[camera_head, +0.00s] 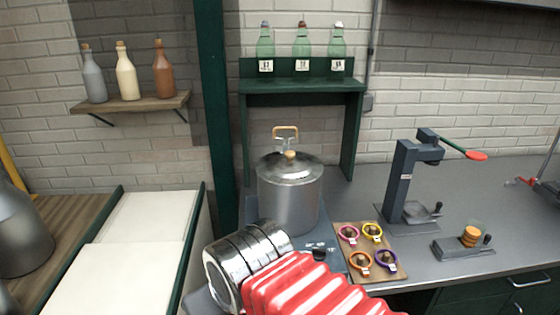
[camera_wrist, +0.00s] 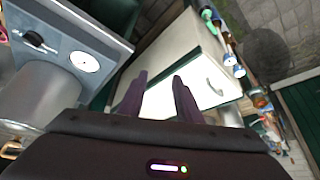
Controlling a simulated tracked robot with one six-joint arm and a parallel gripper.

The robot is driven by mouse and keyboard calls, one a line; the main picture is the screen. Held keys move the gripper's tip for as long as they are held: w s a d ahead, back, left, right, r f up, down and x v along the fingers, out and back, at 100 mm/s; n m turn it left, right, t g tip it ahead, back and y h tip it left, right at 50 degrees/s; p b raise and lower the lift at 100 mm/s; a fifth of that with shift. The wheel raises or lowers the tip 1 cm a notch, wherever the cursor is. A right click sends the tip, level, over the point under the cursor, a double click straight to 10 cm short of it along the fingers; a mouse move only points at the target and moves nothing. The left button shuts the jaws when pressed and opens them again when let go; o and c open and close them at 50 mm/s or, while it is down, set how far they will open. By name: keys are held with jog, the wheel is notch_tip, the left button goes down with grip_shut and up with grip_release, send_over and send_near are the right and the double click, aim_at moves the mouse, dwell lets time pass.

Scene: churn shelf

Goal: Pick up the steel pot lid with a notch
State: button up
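The steel pot lid (camera_head: 290,168) lies on top of a tall steel pot (camera_head: 288,205) in the head view. It is domed, with a small light-brown knob in its middle. I cannot make out a notch in its rim at this size. A wooden-topped handle (camera_head: 285,132) on thin metal stands up behind the knob. My gripper (camera_wrist: 160,90) shows in the wrist view as two dark fingers, spread apart with nothing between them. Its fingertips are hidden in the head view, where my arm is low in front of the pot. The lid is not visible in the wrist view.
A green rack with several bottles (camera_head: 302,65) stands behind the pot. Right of the pot are a board with coloured rings (camera_head: 345,263), a lever press (camera_head: 402,180) and a small dark stand (camera_head: 463,247). A wall shelf (camera_head: 130,101) holds three bottles. The white worktop (camera_head: 120,275) is clear.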

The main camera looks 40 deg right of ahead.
jog(key=shift+w, duration=0.4)
